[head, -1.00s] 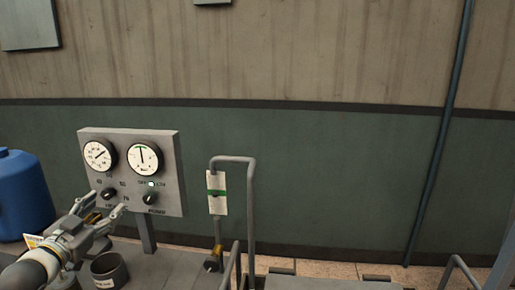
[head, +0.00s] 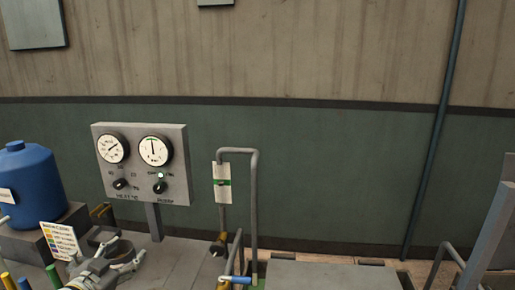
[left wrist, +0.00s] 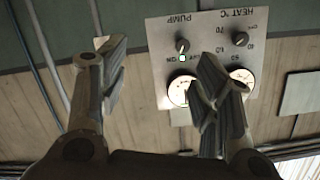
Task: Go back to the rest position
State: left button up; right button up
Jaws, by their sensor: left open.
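My left gripper (head: 127,252) is low at the left of the head view, below the grey control panel (head: 180,188) and apart from it. Its fingers are spread with nothing between them; they also show in the left wrist view (left wrist: 162,78). The panel has two round gauges, a heat knob (head: 120,184), a pump knob (head: 160,187) and a lit green lamp (head: 161,175). In the left wrist view the panel (left wrist: 212,48) appears upside down behind the fingers, and one finger covers part of its gauges. My right gripper is not in view.
A blue drum (head: 30,183) stands on the left, near a colour chart card (head: 61,241). A blue-handled valve (head: 235,279) is low in front.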

pick_arm(q)
jog(key=s+d+f+n+g, duration=0.1)
jog(key=s+d+f+g, duration=0.2)
jog(key=s+d+f, duration=0.35)
jog(key=s+d+f+n+g, duration=0.1)
jog(key=s+d+f+g, duration=0.2)
jog(key=s+f, duration=0.7)
jog(key=s+d+f+n+g+y, duration=0.1)
jog(key=s+d+f+g, duration=0.15)
jog(key=s, duration=0.65)
jog(key=s+d+f+g, duration=0.15)
jog(key=s+g, duration=0.25)
jog(key=s, duration=0.5)
notch_tip(320, 180, down, 29)
jog(key=b, duration=0.5)
jog(key=s+a+f+g+b, duration=0.1)
jog(key=s+a+f+b, duration=0.1)
jog(key=s+f, duration=0.7)
jog(key=s+a+f+g+b, duration=0.1)
jog(key=s+f+b, duration=0.2)
jog(key=s+f, duration=0.6)
notch_tip(320, 180, down, 6)
jog(key=shift+a+r+y, duration=0.25)
jog(key=shift+a+y, duration=0.05)
jog(key=shift+a, duration=0.05)
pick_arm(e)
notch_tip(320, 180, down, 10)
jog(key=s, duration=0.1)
